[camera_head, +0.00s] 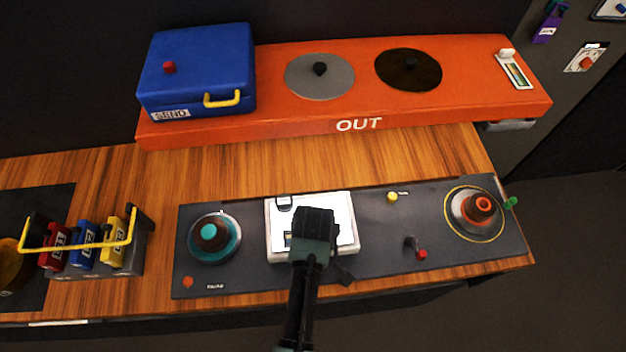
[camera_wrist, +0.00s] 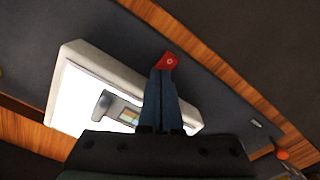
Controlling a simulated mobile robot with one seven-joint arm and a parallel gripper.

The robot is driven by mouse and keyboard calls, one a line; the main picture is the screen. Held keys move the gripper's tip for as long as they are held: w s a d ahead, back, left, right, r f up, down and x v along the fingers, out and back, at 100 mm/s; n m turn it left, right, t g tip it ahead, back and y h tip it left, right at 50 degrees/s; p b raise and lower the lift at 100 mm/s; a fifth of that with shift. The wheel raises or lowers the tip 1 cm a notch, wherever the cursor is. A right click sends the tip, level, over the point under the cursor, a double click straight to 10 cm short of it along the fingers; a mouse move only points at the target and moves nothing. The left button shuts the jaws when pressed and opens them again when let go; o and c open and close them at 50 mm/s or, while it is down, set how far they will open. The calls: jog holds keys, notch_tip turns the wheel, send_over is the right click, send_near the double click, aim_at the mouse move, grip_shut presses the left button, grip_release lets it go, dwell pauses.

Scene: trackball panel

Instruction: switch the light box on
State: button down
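The light box (camera_head: 279,240) is a white, shallow box set on the dark panel. My gripper covers its middle and front in the head view. In the wrist view the light box (camera_wrist: 72,98) lies to the left of my fingers, with a bright white top. A small red switch (camera_wrist: 170,61) with a pale round mark shows right at my fingertips, beside the box's edge. My gripper (camera_wrist: 161,73) has its two fingers together, pointing at the red switch and seemingly touching it. The fingertips hide part of the switch. I cannot tell whether it is pressed.
A grey knob and small display sit on the light box. The dark panel (camera_head: 375,240) also carries a teal trackball (camera_head: 209,233), a yellow button (camera_head: 392,197), a red-tipped lever (camera_head: 421,254) and an orange-topped dome (camera_head: 480,205). An orange shelf (camera_head: 450,95) stands behind.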

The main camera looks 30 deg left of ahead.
jog(key=shift+s, duration=0.1)
notch_tip(320, 180, up, 7)
jog(key=p, duration=0.7)
jog(key=shift+p, duration=0.35)
jog(key=shift+f, duration=0.1)
